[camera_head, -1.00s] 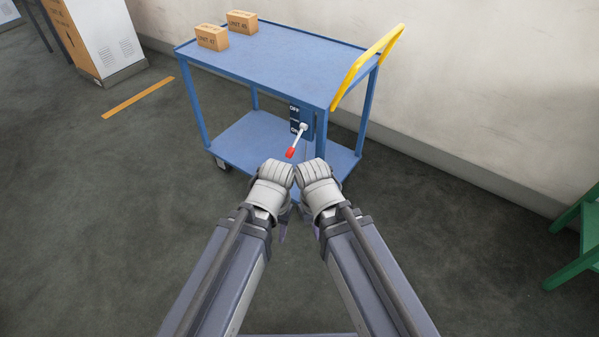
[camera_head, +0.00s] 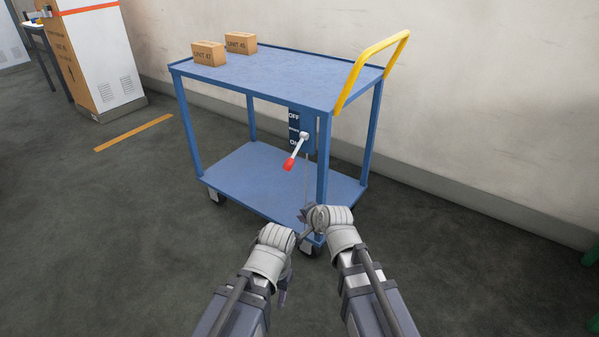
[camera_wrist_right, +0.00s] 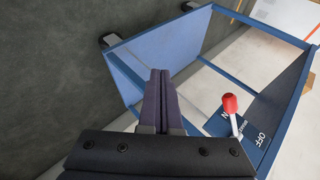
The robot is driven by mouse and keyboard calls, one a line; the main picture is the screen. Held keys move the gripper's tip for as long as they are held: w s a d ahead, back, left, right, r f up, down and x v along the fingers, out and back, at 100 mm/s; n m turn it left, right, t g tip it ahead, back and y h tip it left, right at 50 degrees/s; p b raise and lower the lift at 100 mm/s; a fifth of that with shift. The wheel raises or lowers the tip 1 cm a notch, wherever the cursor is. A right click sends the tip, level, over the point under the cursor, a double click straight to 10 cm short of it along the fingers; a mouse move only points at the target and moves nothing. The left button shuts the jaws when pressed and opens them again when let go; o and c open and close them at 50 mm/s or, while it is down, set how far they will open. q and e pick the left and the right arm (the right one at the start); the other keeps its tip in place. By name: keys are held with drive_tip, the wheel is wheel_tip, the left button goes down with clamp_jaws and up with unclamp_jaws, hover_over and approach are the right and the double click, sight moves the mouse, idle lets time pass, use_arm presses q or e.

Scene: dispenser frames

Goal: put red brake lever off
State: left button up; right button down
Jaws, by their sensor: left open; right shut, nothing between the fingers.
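The red brake lever (camera_head: 289,164) is a white rod with a red knob, mounted on a dark blue panel (camera_head: 294,126) on the side of the blue cart. It tilts down and left, its knob beside and below the ON label, with OFF above. My right gripper (camera_head: 306,225) is shut and empty, below the lever near the cart's corner leg. In the right wrist view its closed fingers (camera_wrist_right: 160,95) are left of the red knob (camera_wrist_right: 230,103), apart from it. My left gripper (camera_head: 283,287) is open, lower and left; its fingers are mostly hidden.
The blue cart (camera_head: 290,80) has two shelves, wheels and a yellow handle (camera_head: 372,62). Two cardboard boxes (camera_head: 208,53) (camera_head: 241,43) stand on its top. A white and orange cabinet (camera_head: 100,65) is at the back left. A wall runs behind the cart. The floor on the left is clear.

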sight(295, 152)
drive_tip(key=w+d+r+m+t, duration=0.4)
drive_tip(key=w+r+m+t, duration=0.1)
drive_tip(key=w+r+m, duration=0.3)
drive_tip(key=shift+d+r+m+t, duration=0.2)
drive_tip(key=shift+d+m+t, duration=0.2)
drive_tip(key=shift+m, duration=0.1)
drive_tip(key=b+x, duration=0.3)
drive_tip(key=x, duration=0.7)
drive_tip(key=shift+s+a+r+p, duration=0.25)
drive_tip(key=shift+s+a, duration=0.05)
drive_tip(key=shift+a, duration=0.25)
drive_tip(key=shift+s+a+r+p, duration=0.2)
drive_tip(key=shift+s+a+p, duration=0.1)
drive_tip(key=shift+a, duration=0.2)
drive_tip(key=shift+s+a+r+p, duration=0.2)
drive_tip(key=shift+s+a+r, duration=0.05)
drive_tip(key=shift+a, duration=0.3)
